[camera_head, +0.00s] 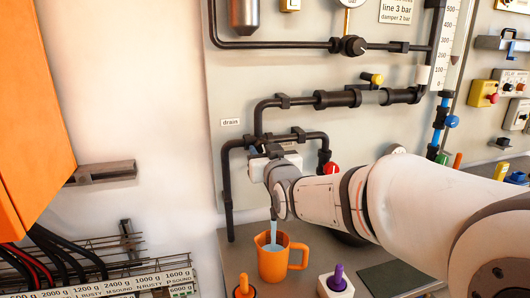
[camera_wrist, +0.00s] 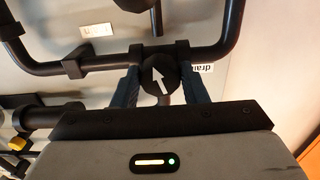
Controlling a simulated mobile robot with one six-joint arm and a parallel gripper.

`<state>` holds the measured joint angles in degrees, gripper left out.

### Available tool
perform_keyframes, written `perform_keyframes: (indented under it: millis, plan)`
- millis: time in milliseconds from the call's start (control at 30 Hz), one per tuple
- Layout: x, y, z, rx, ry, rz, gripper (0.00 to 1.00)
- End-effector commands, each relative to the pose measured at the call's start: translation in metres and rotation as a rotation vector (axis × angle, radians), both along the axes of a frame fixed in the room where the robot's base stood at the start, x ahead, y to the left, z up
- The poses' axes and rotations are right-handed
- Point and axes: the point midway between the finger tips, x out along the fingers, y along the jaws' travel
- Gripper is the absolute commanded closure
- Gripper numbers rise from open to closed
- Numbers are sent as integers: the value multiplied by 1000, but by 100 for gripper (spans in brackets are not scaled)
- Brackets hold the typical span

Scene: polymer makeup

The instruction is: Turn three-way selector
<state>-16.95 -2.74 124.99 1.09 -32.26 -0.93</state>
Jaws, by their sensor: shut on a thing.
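The three-way selector (camera_wrist: 158,74) is a dark round knob with a white arrow, set on a black pipe junction. In the wrist view the arrow points up and slightly left. My gripper (camera_wrist: 161,90) has its blue fingers on either side of the knob and is shut on it. In the head view my gripper (camera_head: 273,164) is at the pipe tee below the "drain" label (camera_head: 231,122), and hides the knob. A pale blue stream (camera_head: 273,213) falls below my gripper into an orange jug (camera_head: 272,263), which holds blue liquid.
Black pipes (camera_head: 227,190) run close around my gripper. A red knob (camera_head: 331,168) is just right of it, and a yellow-handled valve (camera_head: 377,79) is higher. A purple-handled item (camera_head: 337,280) and an orange-handled one (camera_head: 243,287) stand near the jug.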

Motion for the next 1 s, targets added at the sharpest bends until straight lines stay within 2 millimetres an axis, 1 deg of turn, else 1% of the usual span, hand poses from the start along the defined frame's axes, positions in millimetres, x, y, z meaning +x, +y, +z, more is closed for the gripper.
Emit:
perform_keyframes:
  millis: [267, 467, 667, 1000]
  plan:
    - [0, 0, -2, -22, -6, -1, 83]
    - [0, -1, -5, -106, -32, -1, 83]
    - [0, -1, -6, -257, -79, -1, 83]
    - [0, -2, -5, -569, -168, -1, 83]
